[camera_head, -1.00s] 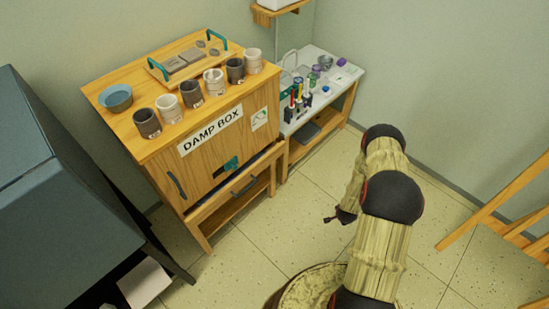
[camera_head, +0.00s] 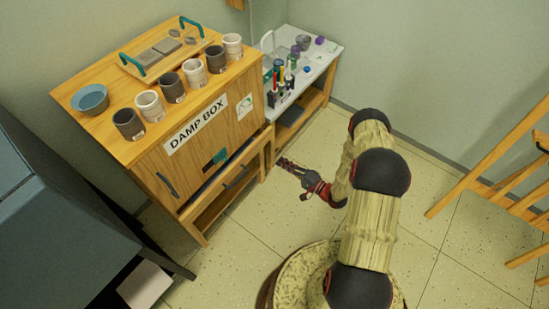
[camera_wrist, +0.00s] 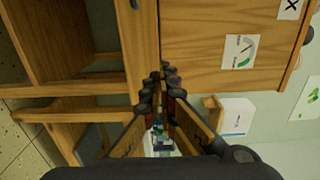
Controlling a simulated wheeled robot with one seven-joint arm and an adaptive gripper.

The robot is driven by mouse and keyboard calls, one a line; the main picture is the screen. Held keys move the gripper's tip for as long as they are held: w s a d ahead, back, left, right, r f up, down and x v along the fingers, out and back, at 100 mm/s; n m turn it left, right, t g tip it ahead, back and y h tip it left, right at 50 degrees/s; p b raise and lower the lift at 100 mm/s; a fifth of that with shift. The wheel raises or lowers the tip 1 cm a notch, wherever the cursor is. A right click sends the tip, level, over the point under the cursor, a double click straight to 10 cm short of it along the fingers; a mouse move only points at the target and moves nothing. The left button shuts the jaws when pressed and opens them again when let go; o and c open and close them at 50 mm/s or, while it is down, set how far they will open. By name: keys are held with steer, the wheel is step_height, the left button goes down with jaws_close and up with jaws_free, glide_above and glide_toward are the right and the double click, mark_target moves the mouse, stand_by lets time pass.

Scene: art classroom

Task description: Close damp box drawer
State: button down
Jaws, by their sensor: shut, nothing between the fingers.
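The wooden damp box (camera_head: 200,135) stands at the left in the head view, labelled DAMP BOX. Its drawer (camera_head: 225,184) lies below the door and has a dark handle (camera_head: 238,176). A narrow strip shows above the drawer front, which appears to stand out somewhat from the door; how far is hard to tell. My gripper (camera_head: 283,163) is shut and empty, right of the drawer and apparently apart from it, pointing toward the box. In the wrist view, the fingertips (camera_wrist: 168,70) appear in front of the box, with its door (camera_wrist: 205,40) beyond them.
Several cups, a blue bowl (camera_head: 90,99) and a tray (camera_head: 165,52) stand on the box. A white-topped table (camera_head: 310,62) with tools adjoins it. A dark cabinet (camera_head: 45,210) is at left, a wooden easel (camera_head: 500,165) at right. Floor between is clear.

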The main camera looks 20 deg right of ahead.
mark_target(255, 146)
steer(key=b+x, duration=0.3)
steer(key=x, duration=0.9)
steer(key=shift+w+a, duration=0.2)
steer(key=shift+w, duration=0.05)
steer(key=shift+b+x, duration=0.6)
steer(key=shift+x, duration=0.75)
